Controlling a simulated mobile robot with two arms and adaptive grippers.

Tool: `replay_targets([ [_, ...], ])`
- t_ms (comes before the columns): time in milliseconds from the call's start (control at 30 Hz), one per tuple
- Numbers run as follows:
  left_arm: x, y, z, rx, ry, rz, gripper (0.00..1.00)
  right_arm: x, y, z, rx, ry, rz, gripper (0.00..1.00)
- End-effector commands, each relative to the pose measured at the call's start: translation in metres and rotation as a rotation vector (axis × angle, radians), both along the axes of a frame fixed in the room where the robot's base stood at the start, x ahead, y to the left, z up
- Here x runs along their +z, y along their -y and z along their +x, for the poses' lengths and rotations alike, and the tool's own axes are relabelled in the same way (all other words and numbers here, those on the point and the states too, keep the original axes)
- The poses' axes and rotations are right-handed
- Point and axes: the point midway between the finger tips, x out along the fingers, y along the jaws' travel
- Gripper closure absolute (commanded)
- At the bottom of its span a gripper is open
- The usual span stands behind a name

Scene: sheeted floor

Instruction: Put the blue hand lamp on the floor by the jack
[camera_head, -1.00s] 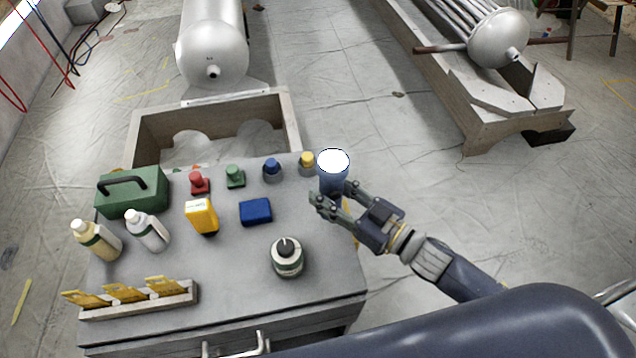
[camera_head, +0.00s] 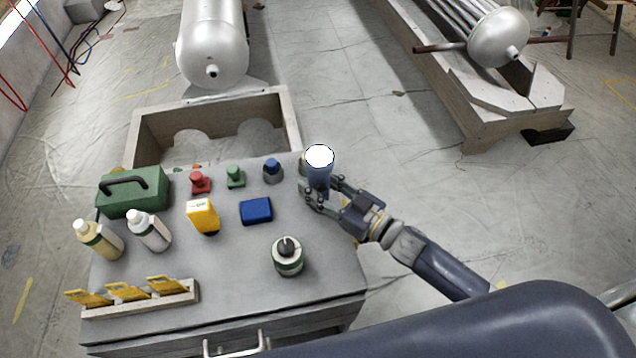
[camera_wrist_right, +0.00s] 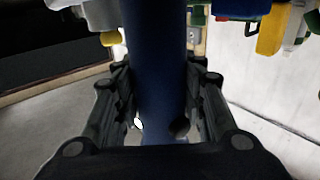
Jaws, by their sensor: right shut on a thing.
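The blue hand lamp (camera_head: 318,174), a blue cylinder with a bright white top, is upright in my right gripper (camera_head: 322,197). The gripper is shut on its lower part, at the far right corner of the grey cabinet top. In the right wrist view the lamp's blue body (camera_wrist_right: 155,60) stands between the two fingers (camera_wrist_right: 160,105). I cannot tell whether its base touches the cabinet top. I cannot make out a jack in these views. My left gripper is not in view.
The grey cabinet (camera_head: 235,275) carries a green toolbox (camera_head: 133,193), two bottles, a yellow item (camera_head: 203,216), a blue box (camera_head: 256,210) and a round canister (camera_head: 288,258). A wooden cradle (camera_head: 290,115) stands behind. Floor (camera_head: 400,150) is open to the right, before another cradle (camera_head: 490,125).

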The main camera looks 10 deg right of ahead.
Motion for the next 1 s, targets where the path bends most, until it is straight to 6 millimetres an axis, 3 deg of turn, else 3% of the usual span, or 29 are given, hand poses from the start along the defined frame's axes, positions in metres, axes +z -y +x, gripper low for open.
replay_targets([
  [167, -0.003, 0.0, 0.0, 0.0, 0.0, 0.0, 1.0, -0.005, 0.0, 0.0, 0.0, 0.001, 0.001, 0.9],
  [200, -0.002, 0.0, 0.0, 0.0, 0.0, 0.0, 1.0, -0.004, 0.0, 0.0, 0.0, 0.0, 0.0, 0.53],
  [267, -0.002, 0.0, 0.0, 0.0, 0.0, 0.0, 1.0, -0.004, 0.0, 0.0, 0.0, 0.0, 0.0, 0.42],
  [733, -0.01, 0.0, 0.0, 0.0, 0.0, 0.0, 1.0, -0.006, 0.0, 0.0, 0.001, 0.001, 0.001, 0.42],
  [1000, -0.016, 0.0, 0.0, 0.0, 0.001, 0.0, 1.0, -0.009, 0.024, -0.039, 0.001, -0.004, -0.001, 0.42],
])
